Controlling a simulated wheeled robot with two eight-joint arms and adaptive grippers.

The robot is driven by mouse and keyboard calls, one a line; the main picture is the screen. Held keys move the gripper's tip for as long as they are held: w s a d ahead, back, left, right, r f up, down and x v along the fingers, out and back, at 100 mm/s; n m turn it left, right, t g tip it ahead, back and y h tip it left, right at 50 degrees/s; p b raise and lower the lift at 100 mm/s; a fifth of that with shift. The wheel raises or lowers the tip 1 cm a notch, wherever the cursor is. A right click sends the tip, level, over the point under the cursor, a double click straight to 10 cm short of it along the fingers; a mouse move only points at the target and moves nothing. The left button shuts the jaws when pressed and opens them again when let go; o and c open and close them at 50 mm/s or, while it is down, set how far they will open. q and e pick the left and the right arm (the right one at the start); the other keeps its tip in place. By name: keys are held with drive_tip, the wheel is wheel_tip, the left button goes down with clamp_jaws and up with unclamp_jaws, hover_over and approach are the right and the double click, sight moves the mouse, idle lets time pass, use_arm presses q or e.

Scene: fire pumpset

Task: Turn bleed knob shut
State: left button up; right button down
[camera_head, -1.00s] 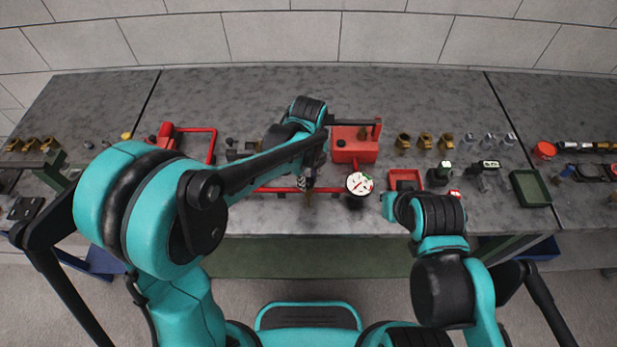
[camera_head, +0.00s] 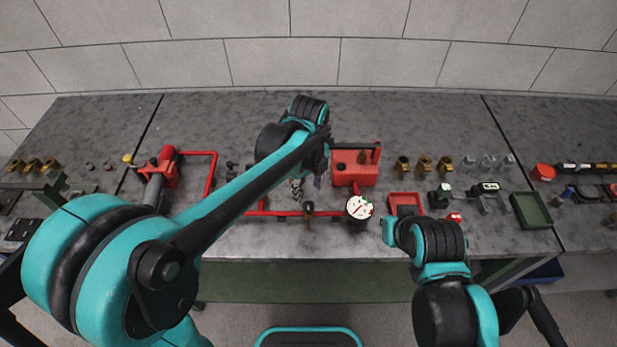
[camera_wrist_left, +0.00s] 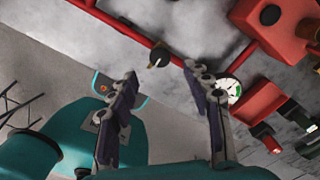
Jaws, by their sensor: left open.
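The knob (camera_head: 308,208), small and black with a brass-coloured stem, sits on the red pipe (camera_head: 275,213) left of the white gauge (camera_head: 360,207). I take it for the bleed knob; its turned position is too small to tell. My left gripper (camera_head: 308,186) is open and empty, just behind the knob in the head view. In the left wrist view the knob (camera_wrist_left: 159,55) shows beyond and between the spread fingertips (camera_wrist_left: 160,76), apart from both. My right arm (camera_head: 430,238) is bent over the right front of the bench; its fingers do not show.
A red tank (camera_head: 355,168) stands behind the gauge. A red tray (camera_head: 405,200) and a green tray (camera_head: 531,210) lie to the right, with several brass and silver fittings behind. A red pump part (camera_head: 160,170) stands at the left. The bench's back strip is clear.

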use_arm(q)
drive_tip(key=shift+r, duration=2.65)
drive_tip(key=s+a+f+n+t, duration=0.1)
drive_tip(key=s+a+n, duration=0.3)
drive_tip(key=n, duration=0.5)
drive_tip(key=s+a+f+n+t+b, duration=0.1)
drive_tip(key=s+a+n+t, duration=0.2)
drive_tip(key=a+n, duration=0.4)
drive_tip(key=s+a+f+n+t, duration=0.1)
drive_tip(key=s+a+n+t, duration=0.2)
drive_tip(key=n, duration=0.8)
drive_tip(key=s+a, duration=0.2)
drive_tip(key=a, duration=0.1)
drive_tip(key=shift+a, duration=0.35)
